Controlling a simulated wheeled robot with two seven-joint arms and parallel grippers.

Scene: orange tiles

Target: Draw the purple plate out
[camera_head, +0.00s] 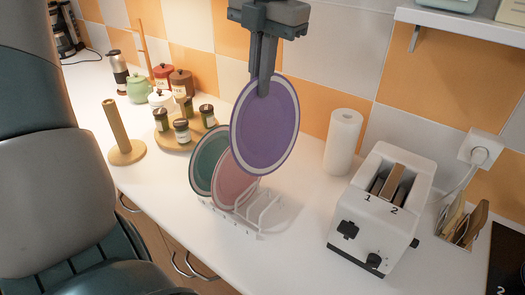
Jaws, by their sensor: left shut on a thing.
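The purple plate (266,128) with a pale rim is held upright by its top edge, above the white dish rack (262,215). My left gripper (264,88) comes down from the top of the picture and is shut on the plate. The plate overlaps the pink plate (230,180) in the picture, and its lower edge appears to be clear of the rack. The pink plate and a green plate (205,158) stand in the left slots of the rack. The right slots look empty. My right gripper does not show.
A white toaster (365,225) and a paper towel roll (342,140) stand to the right. A wooden holder (123,140) and a round wooden tray (168,139) with jars stand to the left. A shelf (465,25) juts out at upper right. The counter in front of the toaster and rack is clear.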

